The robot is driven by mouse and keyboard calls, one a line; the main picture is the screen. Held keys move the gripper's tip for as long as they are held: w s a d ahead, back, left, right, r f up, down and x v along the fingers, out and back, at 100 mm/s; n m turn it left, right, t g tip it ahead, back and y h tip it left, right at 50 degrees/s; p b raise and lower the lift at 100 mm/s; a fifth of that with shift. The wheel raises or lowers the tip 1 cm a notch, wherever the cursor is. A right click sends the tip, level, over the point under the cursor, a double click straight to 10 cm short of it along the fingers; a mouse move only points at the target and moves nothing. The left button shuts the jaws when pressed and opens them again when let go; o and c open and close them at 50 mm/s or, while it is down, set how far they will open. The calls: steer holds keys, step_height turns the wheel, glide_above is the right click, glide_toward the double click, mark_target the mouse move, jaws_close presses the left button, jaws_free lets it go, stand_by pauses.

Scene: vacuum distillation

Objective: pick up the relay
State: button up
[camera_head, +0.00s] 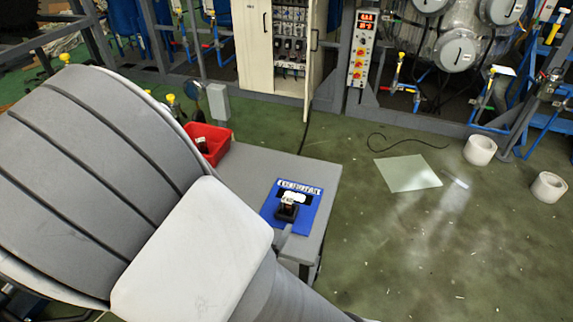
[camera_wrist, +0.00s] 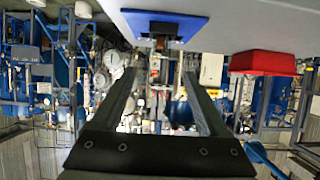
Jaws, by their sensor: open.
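The relay (camera_head: 287,211) is a small dark block with a white top. It stands on a blue mat (camera_head: 270,207) on the grey table. In the wrist view, which looks upside down, the relay (camera_wrist: 163,28) shows at the top, in front of the blue mat (camera_wrist: 191,24). My gripper (camera_wrist: 160,68) is open and empty, its two long fingers apart. The relay appears beyond the fingertips, roughly in line with the gap between them. I cannot tell the remaining distance. In the head view my arm hides most of the gripper.
A red bin (camera_head: 216,141) with dark contents stands at the table's back left; it also shows in the wrist view (camera_wrist: 262,63). The grey table (camera_head: 245,165) is otherwise mostly bare. An open cabinet (camera_head: 256,45) stands behind. A pale sheet (camera_head: 408,173) and white rolls (camera_head: 480,150) lie on the green floor.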

mark_target(291, 199)
steer(key=b+x, duration=0.4)
steer(key=x, duration=1.3)
steer(key=shift+w, duration=0.15)
jaws_close()
